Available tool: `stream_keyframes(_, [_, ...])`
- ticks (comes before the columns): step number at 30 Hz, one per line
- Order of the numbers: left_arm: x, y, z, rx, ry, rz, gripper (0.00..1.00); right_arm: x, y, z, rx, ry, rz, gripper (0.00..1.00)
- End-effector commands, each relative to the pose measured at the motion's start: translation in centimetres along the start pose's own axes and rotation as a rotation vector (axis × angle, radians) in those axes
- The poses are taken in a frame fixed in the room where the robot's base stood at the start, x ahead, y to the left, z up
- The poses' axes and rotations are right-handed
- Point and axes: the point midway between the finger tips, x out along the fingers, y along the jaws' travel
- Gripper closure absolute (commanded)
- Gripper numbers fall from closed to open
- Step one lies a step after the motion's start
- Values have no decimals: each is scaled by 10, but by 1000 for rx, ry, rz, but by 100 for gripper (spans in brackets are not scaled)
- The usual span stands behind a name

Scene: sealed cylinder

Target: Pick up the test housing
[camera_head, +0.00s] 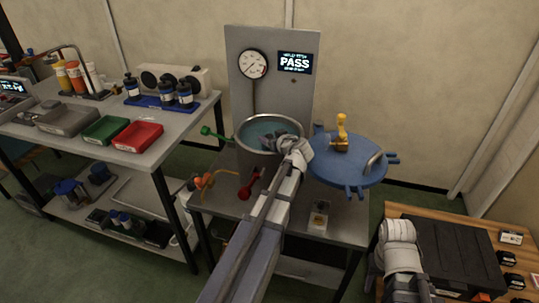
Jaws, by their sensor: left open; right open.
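A round metal vessel (243,133) of blue-green liquid stands on the middle bench. My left gripper (272,146) reaches over its right rim and is open. Its fingers are small and partly hidden by my wrist. A dark shape shows in the liquid near the fingers; I cannot tell whether it is the test housing or part of the gripper. No test housing can be made out clearly elsewhere. A blue round lid (345,167) with a yellow fitting (341,132) sits right of the vessel. My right gripper (403,288) is low at the right, open, its fingertips unclear.
A panel (270,100) with a gauge (253,64) and a PASS display (295,62) stands behind the vessel. Green (209,133) and red (245,192) handles stick out beside it. The left bench holds red (138,136) and green trays (104,129). A black case (450,250) lies lower right.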

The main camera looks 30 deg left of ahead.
Motion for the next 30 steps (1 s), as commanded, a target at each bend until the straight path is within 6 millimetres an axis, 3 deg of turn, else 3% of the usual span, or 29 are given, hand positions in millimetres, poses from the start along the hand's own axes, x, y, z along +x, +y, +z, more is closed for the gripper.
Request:
stream_keyframes(3, [-1,0,0,0,0,1,30,-1,0,0,0,0,0,50])
stream_keyframes(22, [-1,0,0,0,0,1,100,-1,0,0,0,0,0,50])
stream_keyframes(30, [-1,0,0,0,0,1,100,-1,0,0,0,0,0,50])
